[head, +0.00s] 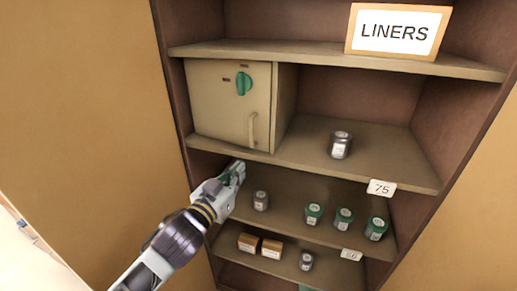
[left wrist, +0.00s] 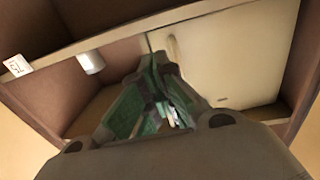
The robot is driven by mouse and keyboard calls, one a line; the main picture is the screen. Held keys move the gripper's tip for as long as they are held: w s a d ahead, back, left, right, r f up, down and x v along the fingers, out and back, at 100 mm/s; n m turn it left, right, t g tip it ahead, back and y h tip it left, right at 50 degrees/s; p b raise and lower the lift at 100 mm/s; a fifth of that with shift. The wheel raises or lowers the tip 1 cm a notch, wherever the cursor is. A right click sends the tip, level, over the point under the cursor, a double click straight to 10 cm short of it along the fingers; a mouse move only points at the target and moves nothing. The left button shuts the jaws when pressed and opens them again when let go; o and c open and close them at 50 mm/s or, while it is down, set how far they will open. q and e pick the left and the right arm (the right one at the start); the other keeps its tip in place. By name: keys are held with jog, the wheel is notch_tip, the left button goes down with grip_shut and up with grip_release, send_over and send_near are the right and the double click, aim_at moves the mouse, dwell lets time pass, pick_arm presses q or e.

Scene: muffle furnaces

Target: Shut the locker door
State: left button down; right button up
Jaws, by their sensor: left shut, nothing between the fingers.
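The locker (head: 218,100) is a beige box at the left of a cabinet shelf. Its front door carries a green knob (head: 244,84) and a pale upright handle (head: 253,128) near the right edge. The door looks flush with the box; I cannot tell whether a thin gap is left. My left gripper (head: 238,170) is shut and empty, just below and in front of the locker's shelf edge, apart from the handle. In the left wrist view, the locker front (left wrist: 235,60) is upside down, and the handle (left wrist: 173,48) shows just beyond my shut fingertips (left wrist: 158,62). My right gripper is not in view.
A grey-lidded jar (head: 340,145) stands right of the locker. Several jars, some green-lidded (head: 314,214), stand on the shelf below. Small boxes (head: 248,243) are on a lower shelf. A LINERS sign (head: 398,32) is on the upper shelf. A tan panel (head: 85,110) stands at the left.

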pick_arm(q)
jog(key=shift+w, duration=0.1)
dwell(0.4)
jog(key=p, duration=0.4)
send_near(263, 145)
jog(key=shift+x, duration=3.6)
jog(key=shift+d+r, duration=0.1)
jog(key=shift+d, duration=0.05)
